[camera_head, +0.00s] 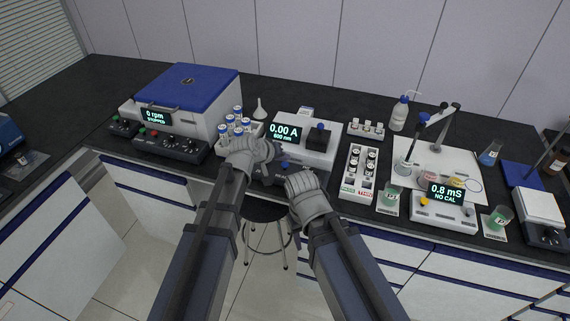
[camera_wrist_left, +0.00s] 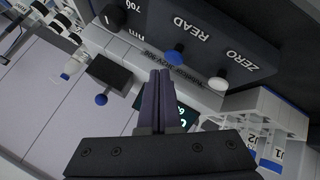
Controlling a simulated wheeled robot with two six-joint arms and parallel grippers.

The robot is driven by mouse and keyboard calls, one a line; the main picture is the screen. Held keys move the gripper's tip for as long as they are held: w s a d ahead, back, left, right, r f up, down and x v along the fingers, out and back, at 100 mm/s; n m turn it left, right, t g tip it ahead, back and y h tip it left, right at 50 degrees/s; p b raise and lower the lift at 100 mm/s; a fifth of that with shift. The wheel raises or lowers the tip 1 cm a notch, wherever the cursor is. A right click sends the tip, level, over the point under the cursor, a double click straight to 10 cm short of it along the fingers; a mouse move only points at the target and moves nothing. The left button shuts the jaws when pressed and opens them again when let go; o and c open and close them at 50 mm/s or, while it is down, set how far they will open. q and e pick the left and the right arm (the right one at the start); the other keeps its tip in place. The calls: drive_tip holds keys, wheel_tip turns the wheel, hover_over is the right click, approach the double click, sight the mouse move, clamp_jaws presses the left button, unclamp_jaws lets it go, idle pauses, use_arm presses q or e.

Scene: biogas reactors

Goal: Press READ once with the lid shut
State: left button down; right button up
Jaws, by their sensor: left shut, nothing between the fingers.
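The photometer (camera_head: 325,158) is a white box with a lit display (camera_head: 285,134) reading 0.00 A, 600 nm. Its black lid (camera_head: 318,138) looks shut; the lid (camera_wrist_left: 112,74) and its blue knob (camera_wrist_left: 101,99) also show in the left wrist view. There, the dark control panel (camera_wrist_left: 225,45) carries a blue button (camera_wrist_left: 174,56) by the word READ and a white button (camera_wrist_left: 218,84) by ZERO. My left gripper (camera_wrist_left: 160,74) is shut and empty, its tips close to the blue button; contact cannot be told. My right gripper (camera_head: 291,178) is below the photometer, its fingers unclear.
A centrifuge (camera_head: 190,95) with a blue lid stands left, and a rack of tubes (camera_head: 236,128) is between it and the photometer. A white vial rack (camera_head: 358,172) stands close on the right. A conductivity meter (camera_head: 443,210) and beakers are farther right. A stool (camera_head: 264,212) is below the bench edge.

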sight(283, 166)
use_arm(q)
drive_tip(key=shift+f, duration=0.15)
idle(0.8)
drive_tip(key=shift+f+b, duration=0.3)
drive_tip(key=shift+b, duration=0.15)
drive_tip(key=shift+f+b, duration=0.85)
drive_tip(key=shift+f, duration=0.05)
idle(0.8)
drive_tip(key=shift+r, duration=0.1)
drive_tip(key=shift+r+p, duration=1.25)
drive_tip(key=shift+p, duration=0.1)
drive_tip(key=shift+r, duration=0.1)
wheel_tip(283, 166, up, 5)
drive_tip(key=p, duration=0.5)
